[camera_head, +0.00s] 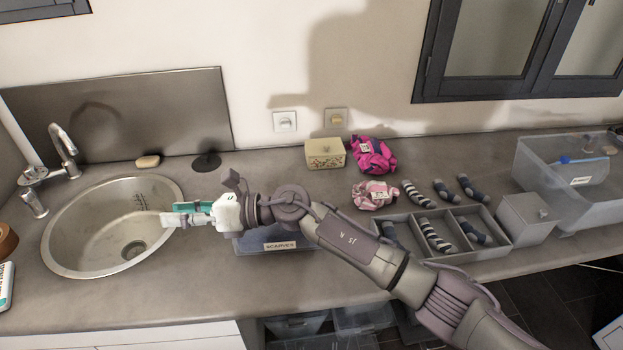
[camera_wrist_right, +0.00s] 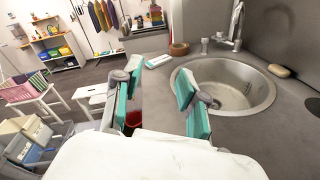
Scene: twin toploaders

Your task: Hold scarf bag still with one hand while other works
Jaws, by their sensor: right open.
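A dark blue-grey bag or bin with a SCARVES label (camera_head: 279,246) sits on the counter near its front edge. My right arm crosses over it and hides much of its far side and top, so I cannot tell what is in it. My right gripper (camera_head: 176,213), with teal finger pads, is left of it, over the right part of the sink. In the right wrist view the same gripper (camera_wrist_right: 158,80) is open, with nothing between its fingers. My left gripper does not show.
The sink (camera_head: 85,225) with its tap is at the left. A sock tray (camera_head: 468,257), a pink patterned bundle (camera_head: 374,194), a magenta bundle (camera_head: 373,155), a cream box (camera_head: 325,154) and a large clear bin (camera_head: 540,165) stand to the right.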

